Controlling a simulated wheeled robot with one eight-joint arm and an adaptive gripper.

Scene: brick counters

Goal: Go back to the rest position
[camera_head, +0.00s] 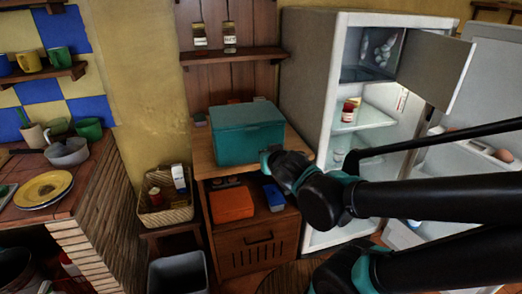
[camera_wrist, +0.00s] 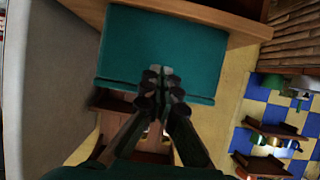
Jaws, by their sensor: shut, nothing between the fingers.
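My gripper (camera_head: 268,157) is at the front right corner of a teal box (camera_head: 246,136) in the head view. In the wrist view my gripper (camera_wrist: 162,76) has its fingertips together with nothing between them. The teal box (camera_wrist: 160,45) fills the upper middle of that view, behind the fingertips. I cannot tell whether the fingers touch the box. My black arm comes in from the right in the head view and hides part of the fridge.
The box stands on a wooden cabinet (camera_head: 203,160) with an orange box (camera_head: 232,203) on its lower shelf. An open fridge (camera_head: 309,75) is at the right. A wicker basket (camera_head: 165,213) and a grey bin (camera_head: 178,272) stand left of the cabinet. A brick counter (camera_head: 85,205) is further left.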

